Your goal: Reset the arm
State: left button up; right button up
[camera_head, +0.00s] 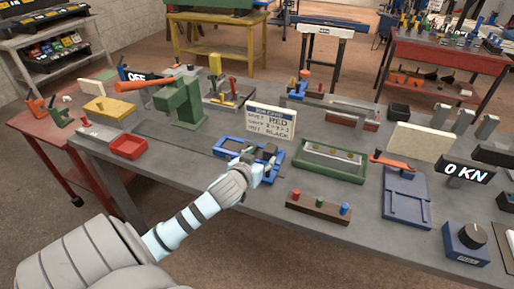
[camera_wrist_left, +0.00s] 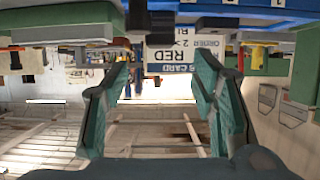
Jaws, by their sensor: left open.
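My left arm (camera_head: 190,218) reaches in from the lower left of the head view. My left gripper (camera_head: 266,163) is over the blue fixture (camera_head: 229,148) in the middle of the bench; I cannot tell whether it touches it. In the left wrist view the two green fingers of the left gripper (camera_wrist_left: 162,80) stand wide apart with nothing between them. That view is upside down, with the white card (camera_wrist_left: 182,52) beyond the fingers. My right gripper is not in view.
On the grey bench (camera_head: 330,226) stand a green press (camera_head: 184,104) with an orange lever, a red tray (camera_head: 128,146), the card (camera_head: 270,121), a green tray (camera_head: 330,176) and a brown peg block (camera_head: 318,208). A blue dial box (camera_head: 463,244) is at right.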

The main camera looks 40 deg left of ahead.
pick_arm(q)
jog(key=v, duration=0.3)
jog(key=shift+s+d+r, duration=0.1)
jog(key=shift+s+r, duration=0.05)
jog(key=shift+s, duration=0.15)
